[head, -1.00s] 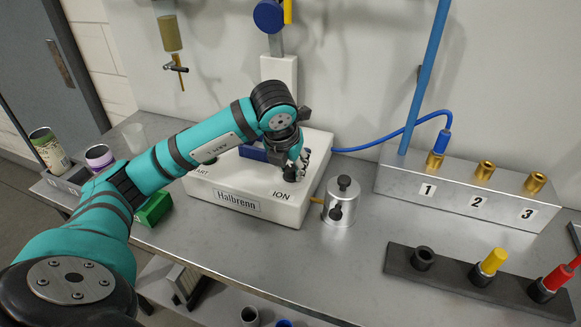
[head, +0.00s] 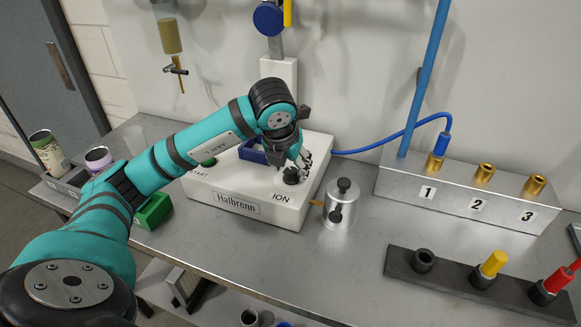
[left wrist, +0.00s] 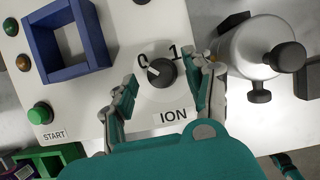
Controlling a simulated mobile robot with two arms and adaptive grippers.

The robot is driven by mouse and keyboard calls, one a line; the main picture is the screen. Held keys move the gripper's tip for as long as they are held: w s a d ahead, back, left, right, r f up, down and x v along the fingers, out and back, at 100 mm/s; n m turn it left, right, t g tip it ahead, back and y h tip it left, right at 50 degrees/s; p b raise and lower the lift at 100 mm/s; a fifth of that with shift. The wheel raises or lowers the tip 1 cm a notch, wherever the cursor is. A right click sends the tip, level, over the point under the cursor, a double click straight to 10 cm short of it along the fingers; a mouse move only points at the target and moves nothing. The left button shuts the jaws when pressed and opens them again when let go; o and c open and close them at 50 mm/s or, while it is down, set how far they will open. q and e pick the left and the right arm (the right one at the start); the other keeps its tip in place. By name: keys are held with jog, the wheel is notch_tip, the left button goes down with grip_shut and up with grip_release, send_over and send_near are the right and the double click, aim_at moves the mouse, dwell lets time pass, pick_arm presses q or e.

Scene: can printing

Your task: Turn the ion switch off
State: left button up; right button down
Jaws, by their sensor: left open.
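The ion switch is a black round knob (head: 291,176) on top of the white Halbrenn box (head: 240,209), above the label ION. In the left wrist view the knob (left wrist: 161,73) has marks 0 and 1 above it, and its white pointer line is turned to the left, toward the 0 side. My left gripper (head: 301,158) is open just above and behind the knob. In the left wrist view its fingers (left wrist: 167,80) stand on both sides of the knob, with gaps between.
A silver canister (head: 340,207) stands close to the right of the box. The box also carries a blue square frame (left wrist: 73,69) and a green START button (left wrist: 39,114). A metal block with brass ports (head: 460,205) and a dark rack (head: 455,272) lie further right.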

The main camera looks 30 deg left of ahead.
pick_arm(q)
jog(key=v, duration=1.1)
jog(key=shift+s, duration=0.1)
